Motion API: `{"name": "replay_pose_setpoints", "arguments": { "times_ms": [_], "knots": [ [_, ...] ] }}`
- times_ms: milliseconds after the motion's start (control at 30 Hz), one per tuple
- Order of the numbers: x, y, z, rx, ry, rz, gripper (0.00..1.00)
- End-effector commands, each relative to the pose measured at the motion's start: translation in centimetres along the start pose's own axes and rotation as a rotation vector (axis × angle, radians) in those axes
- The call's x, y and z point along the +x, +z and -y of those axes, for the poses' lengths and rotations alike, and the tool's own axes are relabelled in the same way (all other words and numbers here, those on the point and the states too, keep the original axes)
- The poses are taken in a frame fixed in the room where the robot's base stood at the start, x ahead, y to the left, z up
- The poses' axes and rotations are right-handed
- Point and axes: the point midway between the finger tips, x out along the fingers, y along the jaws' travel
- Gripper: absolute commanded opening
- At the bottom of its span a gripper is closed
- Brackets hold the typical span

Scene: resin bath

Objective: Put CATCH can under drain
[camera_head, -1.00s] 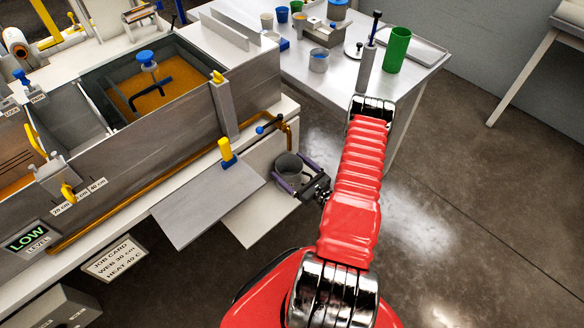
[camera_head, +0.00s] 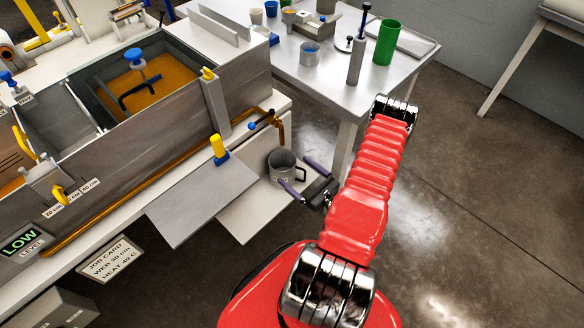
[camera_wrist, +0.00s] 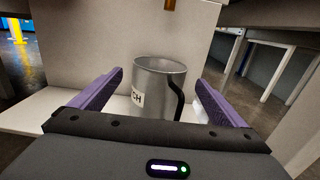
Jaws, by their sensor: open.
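The CATCH can (camera_head: 281,165) is a grey metal can with a dark handle, standing upright on a light shelf (camera_head: 248,213) beside the bath. In the wrist view the can (camera_wrist: 157,82) shows part of its label, "CH", and its handle on the right. The drain is a copper pipe (camera_head: 282,131) bending down from the bath's side. Its end (camera_wrist: 169,5) shows above and slightly behind the can in the wrist view. My gripper (camera_head: 294,178) is open. Its purple fingers (camera_wrist: 162,98) lie either side of the can in the wrist view, apart from it, with the can just ahead.
A grey sloping plate (camera_head: 201,199) sits left of the can, under a yellow-and-blue valve (camera_head: 218,149). A table (camera_head: 330,75) with cups and a green cylinder (camera_head: 386,42) stands behind. The floor to the right is clear.

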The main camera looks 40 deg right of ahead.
Motion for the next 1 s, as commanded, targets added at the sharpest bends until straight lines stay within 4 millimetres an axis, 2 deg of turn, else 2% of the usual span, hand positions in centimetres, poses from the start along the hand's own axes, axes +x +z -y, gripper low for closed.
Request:
{"name": "replay_pose_setpoints", "arguments": {
  "times_ms": [200,400,600,1000],
  "knots": [
    [-2.7,0.0,0.1,0.001,-0.003,0.0,0.95],
    [-4.5,0.0,0.1,0.001,-0.002,-0.001,0.95],
    [-5.1,0.0,0.0,0.001,0.0,0.0,0.95],
    [-5.1,0.0,0.0,0.001,0.0,0.0,0.95]
  ]
}}
